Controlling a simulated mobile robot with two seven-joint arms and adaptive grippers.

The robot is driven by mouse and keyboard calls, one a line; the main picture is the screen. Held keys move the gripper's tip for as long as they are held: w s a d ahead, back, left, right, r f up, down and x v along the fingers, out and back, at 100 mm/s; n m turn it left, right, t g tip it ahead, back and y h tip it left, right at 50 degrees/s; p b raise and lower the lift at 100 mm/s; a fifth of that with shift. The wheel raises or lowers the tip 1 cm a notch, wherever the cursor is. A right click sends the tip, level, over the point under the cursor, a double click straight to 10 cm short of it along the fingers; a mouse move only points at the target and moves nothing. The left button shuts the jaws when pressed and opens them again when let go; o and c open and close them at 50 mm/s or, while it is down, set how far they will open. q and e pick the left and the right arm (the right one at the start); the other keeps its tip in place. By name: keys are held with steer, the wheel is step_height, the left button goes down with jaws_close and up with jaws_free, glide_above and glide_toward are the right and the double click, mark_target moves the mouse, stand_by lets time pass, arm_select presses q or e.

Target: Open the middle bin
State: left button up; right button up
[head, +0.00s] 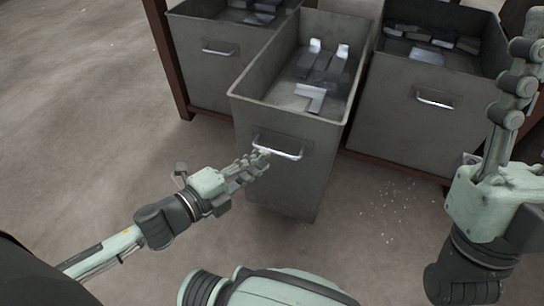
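The middle bin (285,192) is a grey metal bin that stands pulled out in front of its two neighbours. Its open top shows several bent metal pieces (312,95) inside. A bright bar handle (278,148) runs across its front face. My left gripper (262,160) is at the left end of this handle, with its fingers over or against it. I cannot tell whether the fingers close around the bar. My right gripper (522,75) is raised at the right edge, in front of the right bin, with its fingers pointing up and apart from the middle bin.
A left bin (212,75) and a right bin (420,115), both with metal pieces inside, sit back in a rack with a reddish-brown frame (170,65). White specks (385,210) lie on the floor. The concrete floor (80,110) on the left is clear.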

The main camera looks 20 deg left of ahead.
mark_target(274, 153)
arm_select(q)
steer(key=x, duration=0.6)
steer(key=shift+s, duration=0.1)
jaws_close()
